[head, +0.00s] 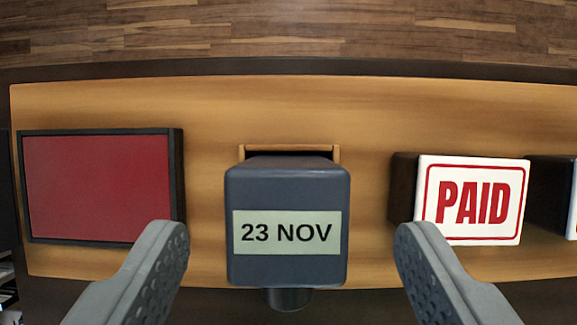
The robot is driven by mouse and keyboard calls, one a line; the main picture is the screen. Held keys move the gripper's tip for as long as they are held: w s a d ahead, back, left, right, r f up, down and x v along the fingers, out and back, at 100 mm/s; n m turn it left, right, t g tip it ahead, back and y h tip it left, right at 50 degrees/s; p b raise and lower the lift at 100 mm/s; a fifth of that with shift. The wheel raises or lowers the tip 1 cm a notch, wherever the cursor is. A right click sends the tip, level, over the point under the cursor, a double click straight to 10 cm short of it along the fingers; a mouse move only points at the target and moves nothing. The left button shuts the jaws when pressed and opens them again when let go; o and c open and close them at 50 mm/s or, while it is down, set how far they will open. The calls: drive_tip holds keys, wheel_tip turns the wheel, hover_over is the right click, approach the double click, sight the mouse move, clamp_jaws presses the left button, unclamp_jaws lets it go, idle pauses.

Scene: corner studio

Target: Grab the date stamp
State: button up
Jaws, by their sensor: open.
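The date stamp (288,195) is a dark blue-grey block with a pale label reading "23 NOV". It stands at the middle of the head view, in front of a small light-wood piece that shows behind its top edge. A dark round part shows under its lower edge. My gripper (288,252) is open. Its two grey fingers are to the left and right of the stamp's lower part in the picture, with a clear gap on each side. Nothing is between the fingers that they visibly touch.
A red pad in a black frame (97,188) is left of the stamp. A white "PAID" stamp (473,199) is to the right, close to my right finger. Another block (550,192) is cut off at the right edge. All are on a wooden board (290,110); wooden floor (290,35) lies beyond.

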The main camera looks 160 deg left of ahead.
sight(288, 237)
drive_tip(key=shift+x, duration=2.6)
drive_tip(key=c, duration=1.2)
drive_tip(key=shift+o, duration=0.2)
